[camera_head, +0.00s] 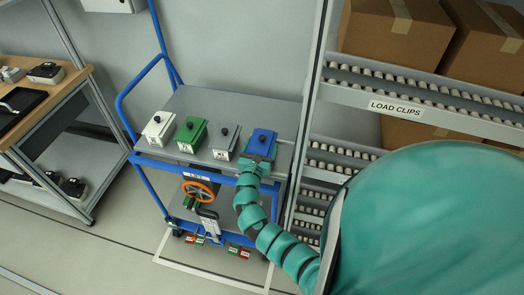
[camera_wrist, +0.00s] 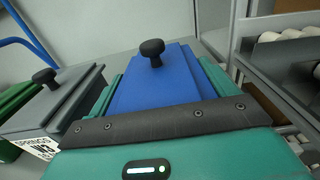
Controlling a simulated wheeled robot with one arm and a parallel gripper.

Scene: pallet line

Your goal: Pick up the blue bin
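The blue bin (camera_head: 261,143) sits at the right end of the cart's top shelf. In the wrist view the blue bin (camera_wrist: 160,82) fills the middle, with a black knob on its lid. My gripper (camera_head: 256,160) is at the bin's near side. In the wrist view its teal fingers lie along the left and right sides of the bin, close against it. Their tips and lower parts are hidden, so whether they press on the bin cannot be seen.
A grey bin (camera_head: 224,141), a green bin (camera_head: 191,135) and a white bin (camera_head: 158,128) stand in a row to the left on the blue-framed cart (camera_head: 240,103). A roller rack (camera_head: 420,94) with cardboard boxes (camera_head: 396,28) stands close on the right. A wooden workbench (camera_head: 45,95) is at far left.

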